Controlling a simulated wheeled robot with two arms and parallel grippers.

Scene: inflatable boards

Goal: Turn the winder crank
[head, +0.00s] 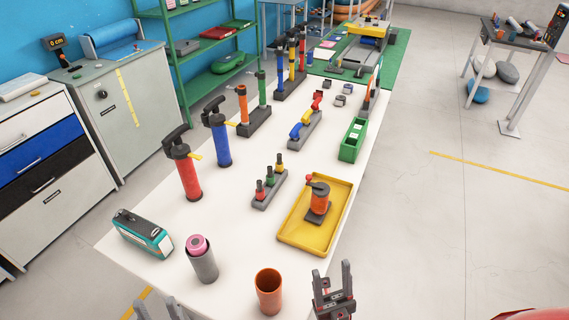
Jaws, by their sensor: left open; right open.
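A grey cabinet (125,115) at the left carries a blue roll (112,35) and a small dark display (54,43) reading "0 cm". A dark round knob (101,94) is on its front; I cannot tell whether this is the winder crank. A small orange device (319,203) with a dark top arm and red knob stands in a yellow tray (290,236) on the white table. My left gripper (158,306) is open at the bottom edge, partly cut off. My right gripper (332,284) is open and empty, below the tray. Both are away from the cabinet.
The white table (232,180) holds a red pump (188,175), a blue pump (220,143), a teal box (142,232), a grey cup with a pink roll (202,262) and an orange cup (268,290). A green shelf (205,85) stands behind.

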